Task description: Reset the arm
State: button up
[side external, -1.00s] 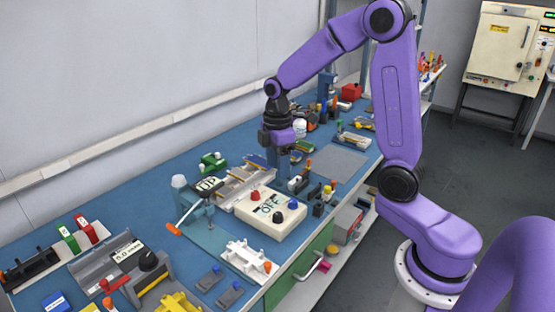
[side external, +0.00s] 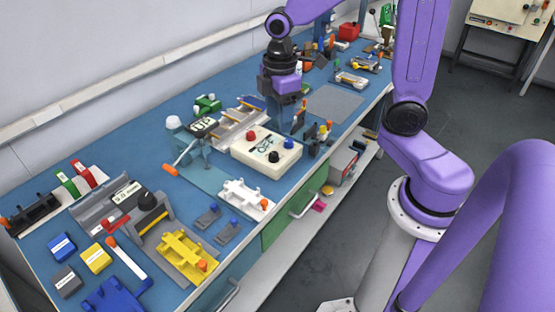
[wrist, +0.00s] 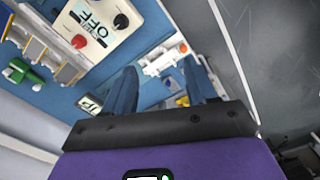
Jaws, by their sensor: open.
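My gripper (side external: 285,112) hangs above the blue bench, fingers pointing down, behind the white control box in the side view. In the wrist view my gripper (wrist: 165,82) shows two blue fingers spread apart with nothing between them. The rest of my purple arm rises to the right and leaves the top of the side view.
The white box (side external: 266,152) has red and black knobs; it also shows in the wrist view (wrist: 98,28). A lever press (side external: 190,143), white fixture (side external: 243,194) and yellow fixture (side external: 184,256) stand nearer the camera. A grey mat (side external: 336,102) lies bare on the bench.

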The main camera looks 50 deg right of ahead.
jog(key=s+a, duration=0.2)
jog(key=s, duration=1.7)
jog(key=shift+a+r, duration=0.25)
jog(key=shift+r, duration=0.05)
